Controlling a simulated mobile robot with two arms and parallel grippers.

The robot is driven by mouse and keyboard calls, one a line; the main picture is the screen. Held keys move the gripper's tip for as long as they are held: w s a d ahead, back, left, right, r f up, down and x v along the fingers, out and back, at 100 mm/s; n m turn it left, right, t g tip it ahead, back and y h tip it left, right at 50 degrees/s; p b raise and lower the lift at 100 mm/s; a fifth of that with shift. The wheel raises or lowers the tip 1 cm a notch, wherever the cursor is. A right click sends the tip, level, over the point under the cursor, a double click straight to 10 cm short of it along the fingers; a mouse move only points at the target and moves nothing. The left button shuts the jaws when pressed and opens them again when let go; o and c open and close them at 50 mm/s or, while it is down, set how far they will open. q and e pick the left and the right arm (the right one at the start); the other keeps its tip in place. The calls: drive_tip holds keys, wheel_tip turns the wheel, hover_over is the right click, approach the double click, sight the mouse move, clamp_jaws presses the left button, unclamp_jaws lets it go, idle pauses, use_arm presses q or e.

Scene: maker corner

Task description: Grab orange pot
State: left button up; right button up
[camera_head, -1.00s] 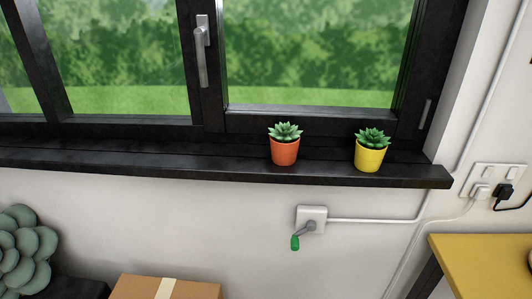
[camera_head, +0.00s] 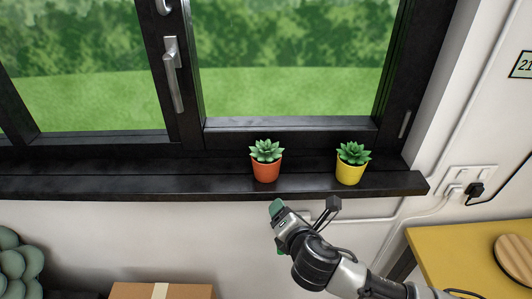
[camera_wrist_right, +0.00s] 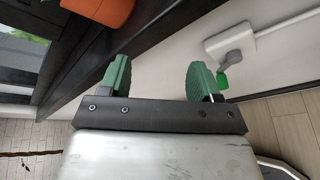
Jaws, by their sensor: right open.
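The orange pot (camera_head: 265,171) holds a green succulent and stands upright on the dark window sill, left of a yellow pot (camera_head: 350,174) with a similar plant. My right gripper (camera_head: 305,207) is in front of and below the sill edge, just below and right of the orange pot, not touching it. In the right wrist view its green-padded fingers (camera_wrist_right: 159,78) are apart with nothing between them. Part of the orange pot (camera_wrist_right: 104,8) shows at the top left there, beyond the fingers. My left gripper is out of view.
The dark sill (camera_head: 130,187) is clear left of the orange pot. A yellow table (camera_head: 450,255) stands at the lower right, a cardboard box (camera_head: 190,292) at the bottom.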

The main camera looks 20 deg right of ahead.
sight(269, 152)
wheel_tip(269, 152, up, 10)
drive_tip(key=n+t+y, duration=0.2)
drive_tip(key=n+t, duration=0.2)
drive_tip(key=n, duration=0.7)
drive_tip(key=shift+n, duration=0.3)
drive_tip(key=w, duration=0.2)
drive_tip(key=w+p, duration=0.1)
drive_tip(key=w, duration=0.1)
drive_tip(key=w+p, duration=0.1)
drive_tip(key=w, duration=0.1)
drive_tip(key=shift+w+a+r, duration=0.2)
drive_tip(key=shift+a, duration=0.05)
drive_tip(key=w+p, duration=0.2)
drive_tip(key=w, duration=0.2)
drive_tip(key=shift+w+a, duration=0.1)
drive_tip(key=shift+w, duration=0.15)
drive_tip(key=shift+w+f, duration=0.15)
drive_tip(key=shift+w, duration=0.15)
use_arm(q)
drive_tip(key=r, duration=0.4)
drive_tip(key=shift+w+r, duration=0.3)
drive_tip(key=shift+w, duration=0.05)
use_arm(e)
drive_tip(key=shift+s, duration=0.1)
drive_tip(key=shift+c, duration=1.3)
clamp_jaws()
